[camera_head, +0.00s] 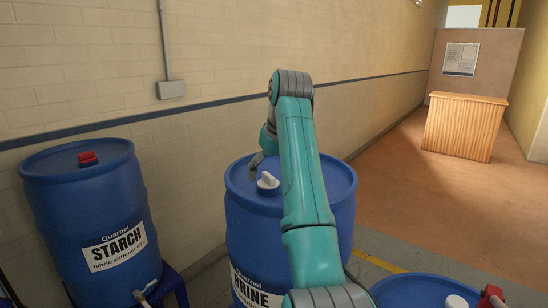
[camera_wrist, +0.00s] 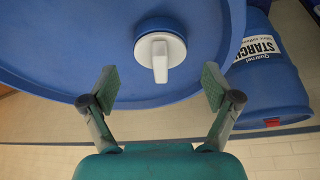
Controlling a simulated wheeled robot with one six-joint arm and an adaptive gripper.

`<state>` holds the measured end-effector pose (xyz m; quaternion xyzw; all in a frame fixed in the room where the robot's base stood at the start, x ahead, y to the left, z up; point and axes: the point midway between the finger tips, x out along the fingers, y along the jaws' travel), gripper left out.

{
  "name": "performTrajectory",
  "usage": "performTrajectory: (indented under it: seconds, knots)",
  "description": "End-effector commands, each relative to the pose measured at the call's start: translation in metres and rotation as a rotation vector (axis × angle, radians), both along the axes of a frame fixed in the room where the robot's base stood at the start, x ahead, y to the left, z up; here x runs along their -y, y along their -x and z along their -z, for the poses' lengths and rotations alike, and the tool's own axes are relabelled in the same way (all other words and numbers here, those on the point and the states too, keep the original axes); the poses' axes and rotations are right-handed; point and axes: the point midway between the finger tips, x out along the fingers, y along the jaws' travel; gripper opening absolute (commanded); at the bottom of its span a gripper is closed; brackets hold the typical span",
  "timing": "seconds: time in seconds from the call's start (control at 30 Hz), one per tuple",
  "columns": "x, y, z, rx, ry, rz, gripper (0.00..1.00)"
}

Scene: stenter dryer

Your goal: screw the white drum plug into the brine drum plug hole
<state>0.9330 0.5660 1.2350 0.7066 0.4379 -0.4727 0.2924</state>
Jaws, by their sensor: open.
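The brine drum (camera_head: 252,232) is a blue drum with a "BRINE" label, standing upright. In the head view, my arm mostly hides the gripper.
A blue starch drum (camera_head: 95,205) with a red plug (camera_head: 88,158) stands left; it also shows in the wrist view (camera_wrist: 268,85). Another blue drum (camera_head: 425,290) is at the lower right. The wall runs close behind the drums. Open floor lies at the right, before a wooden counter (camera_head: 464,128).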

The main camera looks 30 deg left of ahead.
Motion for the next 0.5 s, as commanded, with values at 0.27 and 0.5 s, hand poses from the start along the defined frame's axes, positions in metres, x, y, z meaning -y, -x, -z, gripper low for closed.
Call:
performTrajectory:
  seconds: [0.27, 0.5]
  knots:
    - [-0.006, 0.000, 0.017, 0.000, 0.000, -0.003, 0.88]
    - [-0.006, 0.000, 0.018, 0.001, -0.001, -0.003, 0.88]
